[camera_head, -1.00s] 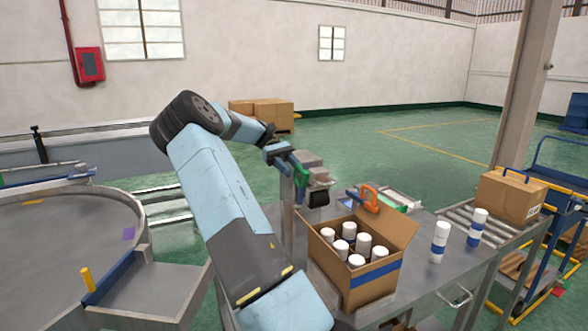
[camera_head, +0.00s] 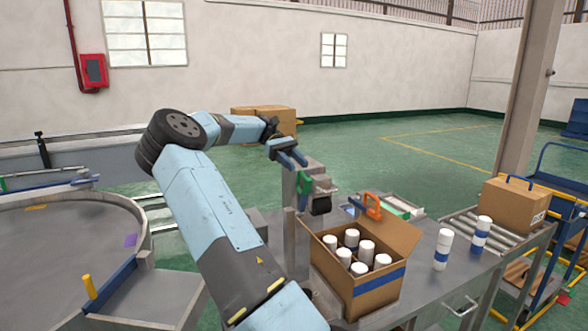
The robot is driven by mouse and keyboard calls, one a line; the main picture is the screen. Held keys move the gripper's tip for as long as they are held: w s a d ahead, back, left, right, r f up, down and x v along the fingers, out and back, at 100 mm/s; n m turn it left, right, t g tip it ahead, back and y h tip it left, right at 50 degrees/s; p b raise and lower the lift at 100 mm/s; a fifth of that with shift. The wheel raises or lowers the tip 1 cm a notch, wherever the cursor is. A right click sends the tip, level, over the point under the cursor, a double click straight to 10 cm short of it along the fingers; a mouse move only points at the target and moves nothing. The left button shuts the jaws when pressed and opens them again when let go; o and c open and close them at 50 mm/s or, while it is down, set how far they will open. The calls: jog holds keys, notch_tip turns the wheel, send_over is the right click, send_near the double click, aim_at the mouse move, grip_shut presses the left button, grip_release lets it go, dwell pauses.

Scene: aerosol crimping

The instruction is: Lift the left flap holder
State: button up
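An open cardboard box (camera_head: 362,296) with a blue band holds several white-capped cans and stands on the grey metal table. A green clip-like holder (camera_head: 305,188) shows at the box's back left, beside a grey post. A similar orange holder (camera_head: 373,206) sits at the back right, by the raised right flap (camera_head: 391,234). My gripper (camera_head: 302,160) is just above the green holder, its two blue fingers apart with a gap between them. I cannot tell whether a fingertip touches the green holder. The left flap is mostly hidden.
A grey machine with a black part (camera_head: 321,205) stands close behind the box. Two cans (camera_head: 443,249) stand on the table to the right. A closed carton (camera_head: 514,204) rests on the roller conveyor. A round metal table (camera_head: 70,245) is at left.

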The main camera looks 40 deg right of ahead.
jog(key=s+a+r, duration=0.6)
jog(key=s+r, duration=0.2)
jog(key=s, duration=0.3)
jog(key=shift+r, duration=0.2)
jog(key=shift+s, duration=0.1)
jog(key=shift+c, duration=0.5)
